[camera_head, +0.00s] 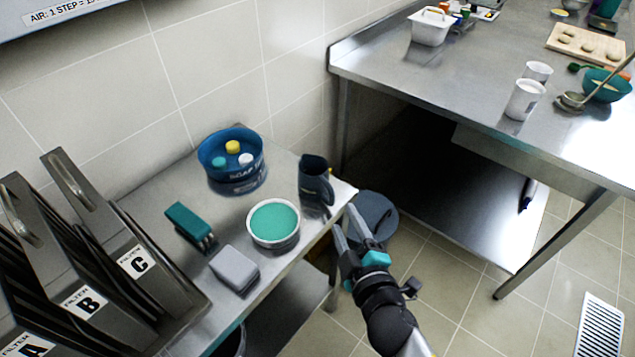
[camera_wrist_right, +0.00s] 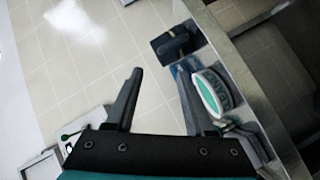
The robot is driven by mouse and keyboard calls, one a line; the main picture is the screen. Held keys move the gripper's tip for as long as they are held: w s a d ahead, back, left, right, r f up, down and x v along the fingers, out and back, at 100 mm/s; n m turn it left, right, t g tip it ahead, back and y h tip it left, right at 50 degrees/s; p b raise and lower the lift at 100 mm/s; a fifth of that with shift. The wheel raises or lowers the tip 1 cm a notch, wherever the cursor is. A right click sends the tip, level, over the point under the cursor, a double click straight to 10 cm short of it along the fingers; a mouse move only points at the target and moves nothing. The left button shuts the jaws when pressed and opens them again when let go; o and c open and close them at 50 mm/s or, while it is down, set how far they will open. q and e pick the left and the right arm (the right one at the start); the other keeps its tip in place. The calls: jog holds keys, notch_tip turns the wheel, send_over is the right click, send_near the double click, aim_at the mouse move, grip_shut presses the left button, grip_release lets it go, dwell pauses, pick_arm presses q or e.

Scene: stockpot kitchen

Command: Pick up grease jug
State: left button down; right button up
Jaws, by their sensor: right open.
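The grease jug, which I take to be the dark jug (camera_head: 315,180), stands upright at the right end of the small steel table (camera_head: 290,160). My right gripper (camera_head: 343,216) is open and empty, just below and right of the jug in the head view, apart from it. In the right wrist view its two fingers (camera_wrist_right: 159,70) are spread with nothing between them. A dark object (camera_wrist_right: 172,43) lies beyond them there; I cannot tell if it is the jug. My left gripper is not in view.
Near the jug are a turquoise-filled round tin (camera_head: 273,222) and a blue soap tub (camera_head: 230,160). A green brush (camera_head: 190,225), a grey block (camera_head: 234,268) and lettered filters (camera_head: 130,262) are further left. A blue-grey round container (camera_head: 375,214) stands on the floor behind my gripper.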

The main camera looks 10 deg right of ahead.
aim_at(327, 188)
jog(key=x, duration=0.7)
jog(key=shift+w+f, duration=0.1)
jog(key=shift+w, duration=0.25)
jog(key=shift+a+b+x, duration=0.2)
jog(key=shift+b+x, duration=0.1)
jog(key=shift+x, duration=2.35)
jog(key=shift+c, duration=0.4)
grip_shut()
